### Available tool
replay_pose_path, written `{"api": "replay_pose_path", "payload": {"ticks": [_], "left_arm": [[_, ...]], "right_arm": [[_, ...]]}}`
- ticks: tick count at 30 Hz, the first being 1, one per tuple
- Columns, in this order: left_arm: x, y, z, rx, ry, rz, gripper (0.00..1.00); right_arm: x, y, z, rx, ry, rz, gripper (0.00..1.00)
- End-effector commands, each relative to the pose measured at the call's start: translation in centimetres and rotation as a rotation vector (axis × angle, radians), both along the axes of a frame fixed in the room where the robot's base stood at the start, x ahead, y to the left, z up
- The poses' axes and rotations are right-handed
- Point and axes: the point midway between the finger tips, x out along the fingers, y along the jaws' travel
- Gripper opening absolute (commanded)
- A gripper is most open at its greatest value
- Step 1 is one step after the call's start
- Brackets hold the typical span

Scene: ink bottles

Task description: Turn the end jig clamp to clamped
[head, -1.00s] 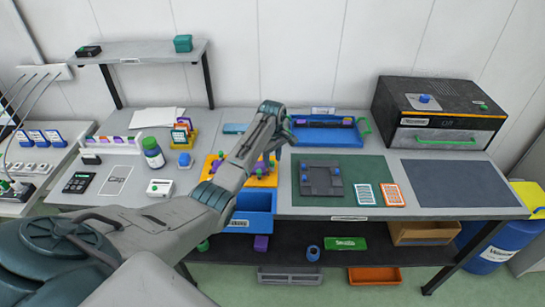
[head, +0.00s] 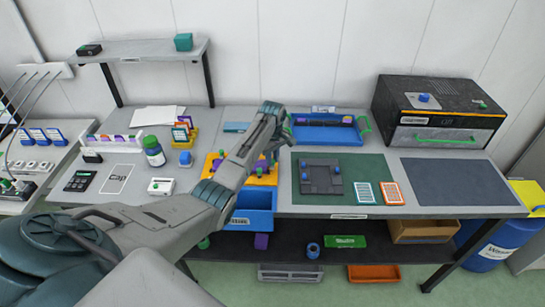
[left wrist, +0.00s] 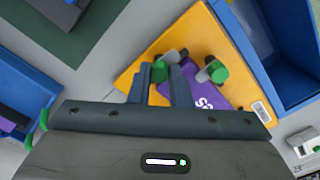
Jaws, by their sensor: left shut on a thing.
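The orange jig board (left wrist: 140,80) holds a purple piece (left wrist: 205,95) with white lettering. Two grey clamps with green knobs stand along its edge in the left wrist view. My left gripper (left wrist: 161,72) is shut on the green-knobbed handle of one clamp (left wrist: 172,55); its fingers partly hide it. The other clamp (left wrist: 208,70) is just to the right, its knob apart from the fingers. In the head view my arm covers the middle of the orange board (head: 262,180). I cannot tell which clamp is the end one. My right gripper is not in view.
A blue bin (head: 250,201) sits directly in front of the board. A green mat (head: 365,172) with a dark grey fixture (head: 320,177) lies to the right. A blue tray (head: 325,134) with green handles stands behind. A green-capped bottle (head: 153,152) stands left.

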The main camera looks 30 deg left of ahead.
Motion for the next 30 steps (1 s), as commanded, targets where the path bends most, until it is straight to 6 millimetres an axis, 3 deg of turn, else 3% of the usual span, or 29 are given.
{"api": "replay_pose_path", "payload": {"ticks": [12, 30], "left_arm": [[0.1, 0.0, 0.4, 0.0, 0.0, -0.332, 0.0], [0.2, 0.0, 0.4, 0.001, -0.002, -0.904, 0.0]], "right_arm": [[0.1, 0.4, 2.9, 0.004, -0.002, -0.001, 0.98], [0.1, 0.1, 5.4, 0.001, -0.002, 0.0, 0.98]]}}
